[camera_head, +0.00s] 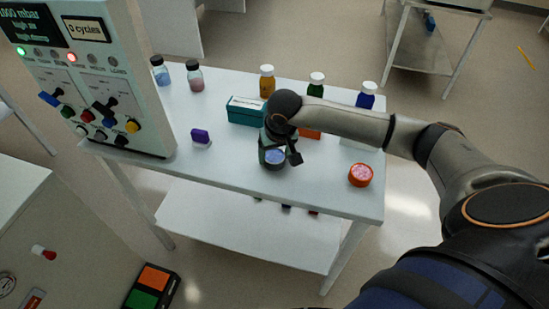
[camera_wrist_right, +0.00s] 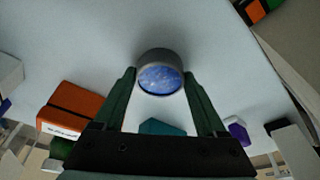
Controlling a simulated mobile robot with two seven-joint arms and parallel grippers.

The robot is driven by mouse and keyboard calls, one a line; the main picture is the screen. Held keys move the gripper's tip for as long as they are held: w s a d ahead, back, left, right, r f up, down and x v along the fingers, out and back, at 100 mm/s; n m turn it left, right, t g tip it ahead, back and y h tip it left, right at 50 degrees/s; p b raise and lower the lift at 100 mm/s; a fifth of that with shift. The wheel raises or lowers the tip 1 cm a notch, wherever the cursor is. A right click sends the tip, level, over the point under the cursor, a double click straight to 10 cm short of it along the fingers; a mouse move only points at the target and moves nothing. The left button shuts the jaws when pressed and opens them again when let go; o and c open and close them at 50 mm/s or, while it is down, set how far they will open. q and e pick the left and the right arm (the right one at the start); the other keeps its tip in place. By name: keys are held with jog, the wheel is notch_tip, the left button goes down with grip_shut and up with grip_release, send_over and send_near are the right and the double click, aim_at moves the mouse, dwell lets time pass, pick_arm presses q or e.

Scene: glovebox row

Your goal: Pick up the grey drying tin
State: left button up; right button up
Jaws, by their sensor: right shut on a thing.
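The grey drying tin (camera_head: 275,160) is a short round tin with blue contents on the white table, near the front edge. It also shows in the right wrist view (camera_wrist_right: 158,56), between the two green fingers. My right gripper (camera_head: 276,153) comes down over the tin and is shut on it, with one finger on each side. In the right wrist view, the gripper (camera_wrist_right: 160,78) has its fingertips against the tin's sides. I cannot tell whether the tin touches the table. My left gripper is not in view.
An orange tin (camera_head: 361,175) with pink contents stands to the right. A teal box (camera_head: 245,111), an orange box (camera_head: 310,134) and several bottles stand behind. A purple item (camera_head: 200,138) and the control panel (camera_head: 95,80) are left. The table front between purple item and gripper is clear.

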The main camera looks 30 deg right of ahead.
jog(key=c, duration=0.7)
jog(key=shift+o, duration=0.2)
jog(key=shift+r, duration=0.1)
